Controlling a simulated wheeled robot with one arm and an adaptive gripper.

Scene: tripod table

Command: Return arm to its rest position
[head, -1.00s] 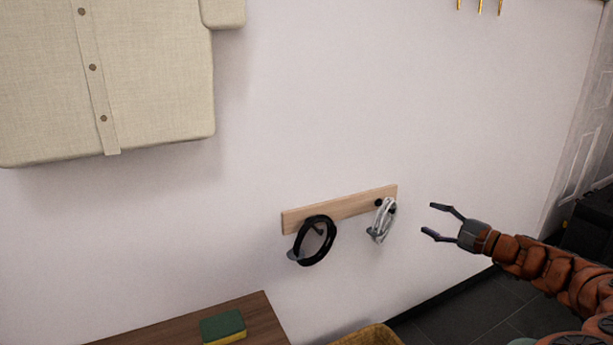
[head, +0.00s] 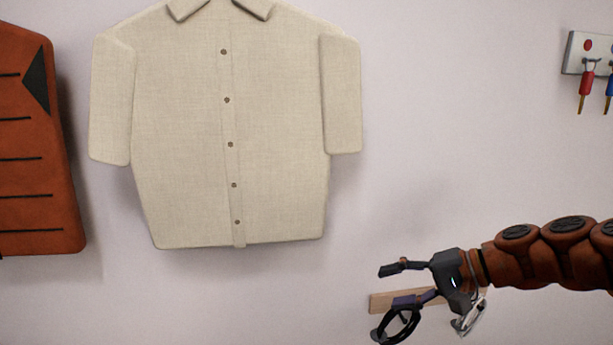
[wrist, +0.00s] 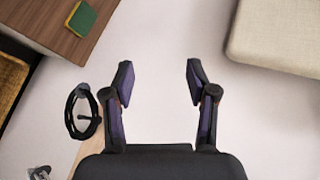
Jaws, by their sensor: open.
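My gripper (head: 392,286) is at the lower right of the head view, with its fingers apart and pointing left. In the wrist view my gripper (wrist: 159,82) shows two spread fingers with nothing between them but pale wall. In the head view it overlaps a wooden hook rail (head: 381,303) on the wall and partly hides it. A black looped item (head: 398,330) hangs on the rail and also shows at left in the wrist view (wrist: 71,118). A pale looped item (head: 470,317) hangs at the rail's right end, partly behind my gripper.
A beige shirt (head: 190,130) hangs on the wall left of my gripper, with an orange garment (head: 35,150) farther left. A rack (head: 590,48) with coloured tools is at the upper right. The wrist view shows a brown tabletop (wrist: 50,28) with a green and yellow sponge (wrist: 82,19).

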